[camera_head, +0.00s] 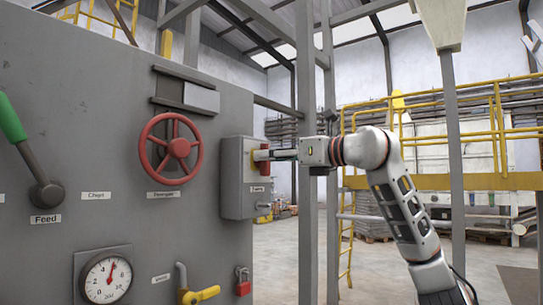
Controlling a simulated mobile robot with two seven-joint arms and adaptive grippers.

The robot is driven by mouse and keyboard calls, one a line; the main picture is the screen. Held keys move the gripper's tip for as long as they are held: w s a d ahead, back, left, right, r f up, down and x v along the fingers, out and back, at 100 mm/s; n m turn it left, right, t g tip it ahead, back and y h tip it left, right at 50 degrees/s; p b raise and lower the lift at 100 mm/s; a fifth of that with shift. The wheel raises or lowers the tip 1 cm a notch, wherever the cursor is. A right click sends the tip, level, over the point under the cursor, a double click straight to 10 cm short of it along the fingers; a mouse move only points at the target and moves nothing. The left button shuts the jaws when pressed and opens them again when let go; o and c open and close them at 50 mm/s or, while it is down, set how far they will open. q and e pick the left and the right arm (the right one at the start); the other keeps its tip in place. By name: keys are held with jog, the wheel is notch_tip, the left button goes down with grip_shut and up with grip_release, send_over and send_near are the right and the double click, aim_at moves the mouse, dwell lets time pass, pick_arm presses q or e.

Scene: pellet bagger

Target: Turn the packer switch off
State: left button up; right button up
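The packer switch is on a grey box (232,190) fixed to the right end of the grey machine panel. Its yellow plate and red handle (262,154) show on the box's right-hand face, with a small label below that is too small to read surely. My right gripper (275,154) comes in from the right, level with the red handle, its fingertips at or very close to it. The fingers are seen edge-on, so I cannot tell whether they are open or closed on the handle. My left gripper is out of view.
The panel (90,110) carries a red handwheel (170,148), a green-handled Feed lever (30,150), a gauge (105,278), a yellow valve handle (201,294) and a red padlock (243,281). A grey post (307,230) stands just behind my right gripper. Yellow railings (450,183) are at the right.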

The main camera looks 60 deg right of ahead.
jog(key=c, duration=0.8)
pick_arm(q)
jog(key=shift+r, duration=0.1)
pick_arm(e)
grip_shut()
jog(key=shift+f, duration=0.1)
pick_arm(q)
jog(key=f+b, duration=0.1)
jog(key=b, duration=0.1)
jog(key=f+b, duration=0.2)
jog(key=b, duration=0.1)
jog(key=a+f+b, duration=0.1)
jog(key=b, duration=0.2)
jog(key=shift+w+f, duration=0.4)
pick_arm(e)
jog(key=n, duration=1.8)
jog(key=shift+a+f, duration=0.3)
jog(key=shift+a, duration=0.1)
